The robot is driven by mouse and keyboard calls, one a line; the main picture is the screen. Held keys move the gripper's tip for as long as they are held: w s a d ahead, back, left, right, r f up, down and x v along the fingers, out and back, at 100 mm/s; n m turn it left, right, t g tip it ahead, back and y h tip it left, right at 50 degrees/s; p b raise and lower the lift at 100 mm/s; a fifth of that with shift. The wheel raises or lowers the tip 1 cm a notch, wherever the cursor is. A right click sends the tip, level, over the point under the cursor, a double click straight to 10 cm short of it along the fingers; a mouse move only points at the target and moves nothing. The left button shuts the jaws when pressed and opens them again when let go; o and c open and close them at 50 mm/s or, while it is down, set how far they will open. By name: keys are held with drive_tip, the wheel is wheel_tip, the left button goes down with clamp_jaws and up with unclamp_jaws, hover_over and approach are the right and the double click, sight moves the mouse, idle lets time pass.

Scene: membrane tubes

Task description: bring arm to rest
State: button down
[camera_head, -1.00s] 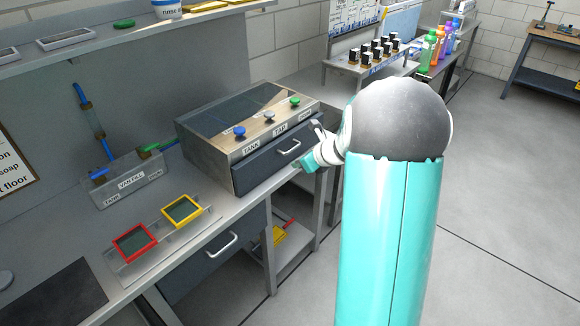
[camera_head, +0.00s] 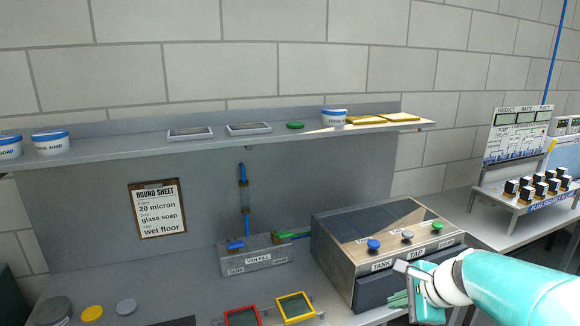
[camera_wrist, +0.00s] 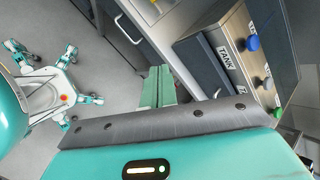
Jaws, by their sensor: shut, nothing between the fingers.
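My teal arm (camera_head: 525,288) enters from the lower right in the head view. My gripper (camera_head: 398,299) is at its left end, in front of the grey control box with the TANK and TAP labels (camera_head: 336,262). In the wrist view the two green fingers (camera_wrist: 157,86) lie side by side, shut, with nothing between them. The box with its blue knob (camera_wrist: 252,43) is to the right of the fingers there. I cannot tell whether the gripper touches the box's drawer front; the arm hides part of it.
A shelf (camera_head: 270,137) with tubs and trays runs above the bench. A valve block (camera_head: 254,258) and red (camera_head: 242,317) and yellow (camera_head: 296,307) frames are left of the box. A rack of black-and-white pieces (camera_head: 528,204) stands at right. My legs and open floor (camera_wrist: 100,25) show in the wrist view.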

drive_tip(key=s+a+r+n+h, duration=0.2)
drive_tip(key=s+a+n, duration=0.1)
drive_tip(key=s+n, duration=0.6)
drive_tip(key=s+a+r+n+h, duration=0.2)
drive_tip(key=s+a+n, duration=0.2)
drive_tip(key=s+n, duration=0.5)
drive_tip(key=shift+a+n+g, duration=0.3)
drive_tip(key=shift+n+g, duration=0.1)
